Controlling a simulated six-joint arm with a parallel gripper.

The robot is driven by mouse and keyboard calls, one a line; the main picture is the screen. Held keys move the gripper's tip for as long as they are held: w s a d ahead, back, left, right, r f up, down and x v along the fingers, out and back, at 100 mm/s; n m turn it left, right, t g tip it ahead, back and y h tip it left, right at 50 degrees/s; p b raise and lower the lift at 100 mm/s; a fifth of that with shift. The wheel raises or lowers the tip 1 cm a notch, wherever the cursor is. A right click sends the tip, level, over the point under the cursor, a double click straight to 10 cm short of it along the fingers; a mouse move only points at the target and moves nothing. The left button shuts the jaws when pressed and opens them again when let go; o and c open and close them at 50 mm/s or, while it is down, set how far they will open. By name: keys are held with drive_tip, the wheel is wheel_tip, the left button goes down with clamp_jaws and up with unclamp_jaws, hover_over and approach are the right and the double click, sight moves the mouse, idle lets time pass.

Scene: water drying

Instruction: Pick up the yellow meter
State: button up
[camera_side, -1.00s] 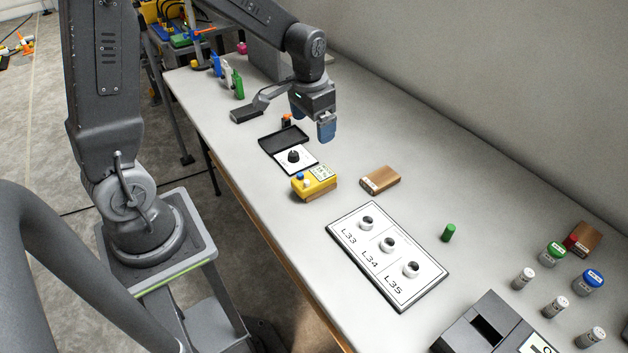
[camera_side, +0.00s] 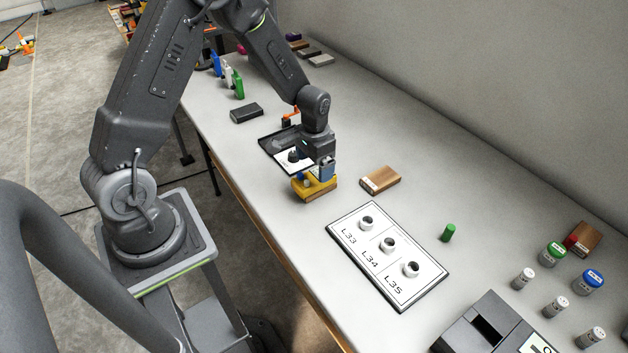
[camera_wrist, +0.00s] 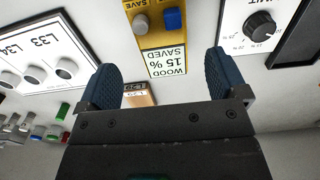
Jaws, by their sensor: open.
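In the wrist view the meter (camera_wrist: 167,37) shows a grey knob, a blue knob and a white label reading "WOOD 15 % SAVED". My gripper (camera_wrist: 164,82) is open, with one blue finger to each side of the meter's label end. Nothing is held.
A dial card (camera_side: 288,163) in a black case lies just behind the meter. A wooden block (camera_side: 380,180) lies to its right. The L33–L35 board (camera_side: 350,247) is nearer the camera. A green cylinder (camera_side: 447,233) stands beyond it. Open table lies around the wooden block.

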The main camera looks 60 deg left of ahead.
sight(314, 177)
wheel_tip(314, 177, down, 5)
drive_tip(key=shift+a+r, duration=0.15)
drive_tip(key=shift+r, duration=0.05)
drive_tip(key=c, duration=1.2)
drive_tip(key=shift+r, duration=0.1)
drive_tip(key=shift+c, duration=0.2)
